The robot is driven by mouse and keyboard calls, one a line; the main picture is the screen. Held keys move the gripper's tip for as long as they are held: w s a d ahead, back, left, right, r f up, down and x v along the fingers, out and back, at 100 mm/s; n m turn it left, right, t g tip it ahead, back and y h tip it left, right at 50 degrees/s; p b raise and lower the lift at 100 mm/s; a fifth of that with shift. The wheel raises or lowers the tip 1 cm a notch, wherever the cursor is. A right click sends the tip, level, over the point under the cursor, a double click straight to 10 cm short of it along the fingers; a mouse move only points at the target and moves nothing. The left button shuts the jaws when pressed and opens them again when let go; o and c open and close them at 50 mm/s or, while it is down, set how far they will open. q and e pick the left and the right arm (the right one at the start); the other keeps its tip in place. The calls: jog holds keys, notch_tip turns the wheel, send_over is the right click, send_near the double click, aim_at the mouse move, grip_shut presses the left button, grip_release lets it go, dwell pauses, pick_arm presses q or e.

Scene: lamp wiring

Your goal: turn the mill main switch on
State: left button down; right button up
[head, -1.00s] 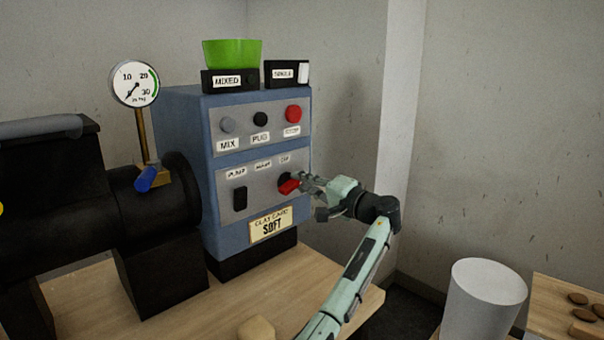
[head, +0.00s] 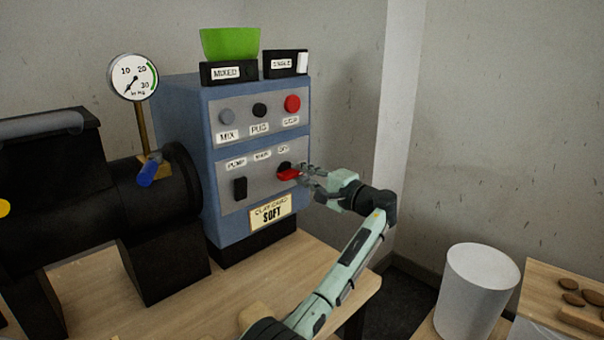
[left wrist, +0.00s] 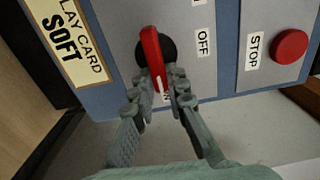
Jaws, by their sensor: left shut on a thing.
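The main switch is a red lever handle (head: 289,174) on a round black base, at the right of the lower grey panel on the blue control box (head: 215,120). My left gripper (head: 308,178) reaches it from the right. In the left wrist view the red handle (left wrist: 152,58) stands out from its base, with its outer end between the two fingers of my left gripper (left wrist: 165,88), which is shut on it. An OFF label (left wrist: 203,42) sits beside the base. A second label by the handle's outer end is mostly hidden; an N shows. My right gripper is out of view.
A STOP button (left wrist: 290,45) sits above the switch on the box, and a black rocker (head: 240,188) to its left. A clay card (head: 270,212) is below. A black machine with a gauge (head: 132,77) stands left. A white bin (head: 478,290) stands right.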

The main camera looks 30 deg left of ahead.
pick_arm(q)
jog(key=c, duration=1.5)
grip_release()
jog(key=shift+c, duration=0.2)
jog(key=shift+d, duration=0.1)
jog(key=v, duration=1.2)
